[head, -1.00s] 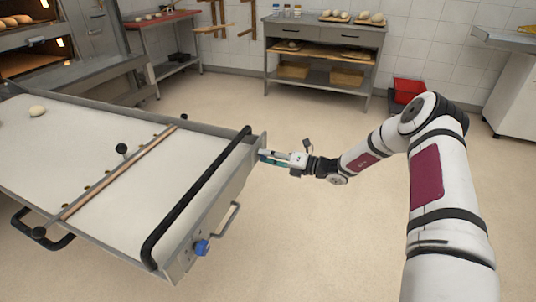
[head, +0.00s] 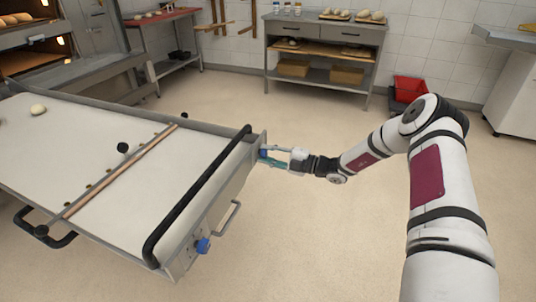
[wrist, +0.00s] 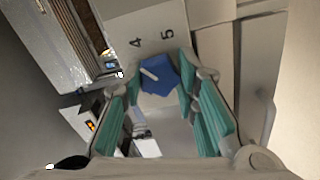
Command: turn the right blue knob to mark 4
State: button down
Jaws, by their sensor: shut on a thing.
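The right blue knob (wrist: 160,77) sits between the fingertips of my gripper (wrist: 158,82) in the wrist view. My gripper is shut on it from both sides with its teal finger pads. The knob's white pointer line slants to the upper left, on the side of the printed 4 (wrist: 135,42) but more sideways than straight at it. A printed 5 (wrist: 167,33) is to the right of the 4. Other marks are hidden or out of view. In the head view, my gripper (head: 273,158) is at the far end of the panel, with the blue knob (head: 263,154) partly visible.
A second blue knob (head: 202,246) is at the near end of the same panel. A metal handle (head: 227,218) sticks out between them. A black bar (head: 195,200) runs along the table edge above. The floor (head: 320,240) right of the panel is clear.

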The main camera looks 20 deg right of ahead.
jog(key=shift+s+f+m, duration=0.1)
jog(key=shift+f+m, duration=0.05)
jog(key=shift+m, duration=0.45)
jog(key=c, duration=1.2)
grip_release()
jog(key=v, duration=1.2)
